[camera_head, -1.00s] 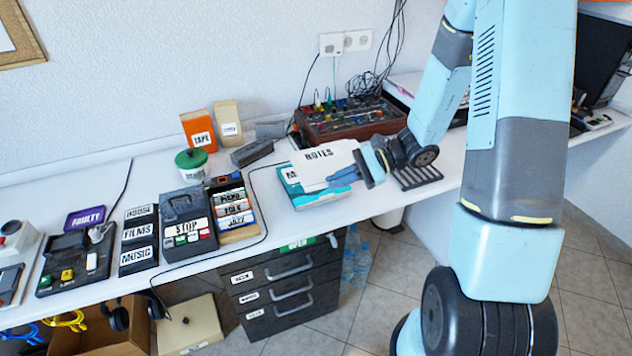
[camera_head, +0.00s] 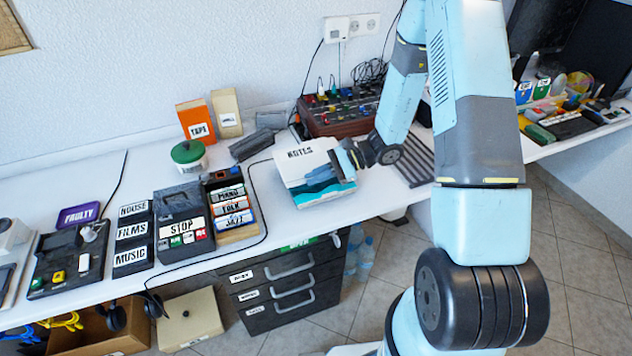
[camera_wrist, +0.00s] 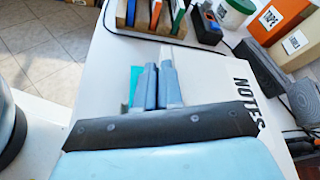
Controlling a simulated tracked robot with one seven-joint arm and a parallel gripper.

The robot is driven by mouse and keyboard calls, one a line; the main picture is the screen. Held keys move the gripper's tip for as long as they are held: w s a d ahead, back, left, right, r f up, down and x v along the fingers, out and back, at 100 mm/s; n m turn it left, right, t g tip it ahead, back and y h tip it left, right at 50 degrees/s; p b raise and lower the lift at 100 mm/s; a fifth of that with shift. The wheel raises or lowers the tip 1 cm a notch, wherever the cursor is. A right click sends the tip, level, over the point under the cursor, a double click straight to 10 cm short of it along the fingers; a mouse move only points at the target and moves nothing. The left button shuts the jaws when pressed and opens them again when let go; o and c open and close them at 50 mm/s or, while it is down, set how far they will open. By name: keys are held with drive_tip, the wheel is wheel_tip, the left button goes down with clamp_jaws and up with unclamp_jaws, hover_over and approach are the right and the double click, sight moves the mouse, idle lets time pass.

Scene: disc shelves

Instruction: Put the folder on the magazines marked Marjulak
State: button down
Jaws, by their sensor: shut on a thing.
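The white folder marked NOTES (camera_head: 301,162) lies over a teal and white stack of magazines (camera_head: 332,199) on the desk. The magazines show mostly as an edge below the folder; their label is hidden, so I cannot read Marjulak. My gripper (camera_head: 318,175) is shut on the folder from its right side. In the wrist view the blue fingers (camera_wrist: 152,80) lie along the folder (camera_wrist: 213,80), and a teal piece shows beside them. I cannot tell whether the folder fully rests on the magazines.
A rack of labelled cases (camera_head: 232,205), a STOP recorder (camera_head: 183,222) and a green-lidded jar (camera_head: 188,156) stand to the left. A red mixer (camera_head: 340,112) stands behind, and a dark ribbed pad (camera_head: 418,163) lies to the right. A black cable crosses the desk.

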sight(316, 191)
drive_tip(key=shift+f, duration=1.45)
drive_tip(key=c, duration=1.3)
unclamp_jaws()
